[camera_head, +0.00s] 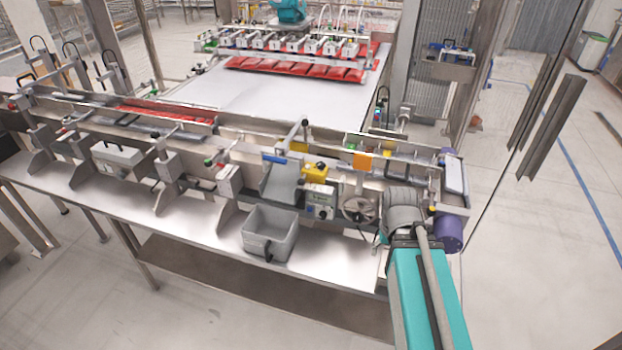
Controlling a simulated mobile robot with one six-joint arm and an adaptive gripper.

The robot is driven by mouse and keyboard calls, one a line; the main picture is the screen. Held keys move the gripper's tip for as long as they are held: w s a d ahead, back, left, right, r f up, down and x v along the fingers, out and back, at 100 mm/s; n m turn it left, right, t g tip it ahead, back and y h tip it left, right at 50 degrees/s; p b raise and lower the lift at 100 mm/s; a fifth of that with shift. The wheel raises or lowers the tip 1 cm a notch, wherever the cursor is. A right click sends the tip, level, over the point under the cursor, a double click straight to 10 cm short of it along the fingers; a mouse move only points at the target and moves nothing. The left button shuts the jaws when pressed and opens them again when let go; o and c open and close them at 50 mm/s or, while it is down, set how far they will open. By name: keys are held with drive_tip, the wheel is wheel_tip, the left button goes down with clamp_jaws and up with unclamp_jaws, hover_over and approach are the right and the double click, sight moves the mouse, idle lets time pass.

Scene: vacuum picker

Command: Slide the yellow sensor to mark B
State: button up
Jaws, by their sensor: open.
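The yellow sensor (315,169) is a small yellow block with a dark spot on top. It sits on the front side of the conveyor rail, right of a grey chute and just above a grey control box. I cannot make out mark B or any scale lettering at this size. My teal arm link (427,300) rises from the bottom right and ends at a grey joint beside the handwheel. No gripper fingers show, and nothing of mine visibly touches the sensor.
A grey bin (270,233) stands on the steel table below the chute (282,182). A handwheel (358,209) and an orange block (362,161) are right of the sensor. A purple cylinder (448,233) is near my arm. Red packs (297,68) hang under the picker head behind.

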drive_tip(key=shift+c, duration=0.3)
drive_tip(key=n+t+h+b, duration=0.8)
drive_tip(key=n+t+b, duration=1)
drive_tip(key=n, duration=1.5)
approach(302, 181)
drive_tip(key=s+a+g+b, duration=0.2)
drive_tip(key=s, duration=0.1)
drive_tip(key=shift+w+a+r, duration=0.15)
drive_tip(key=shift+w, duration=0.05)
drive_tip(key=shift+w, duration=0.1)
drive_tip(key=x, duration=1.3)
drive_tip(key=shift+w, duration=0.35)
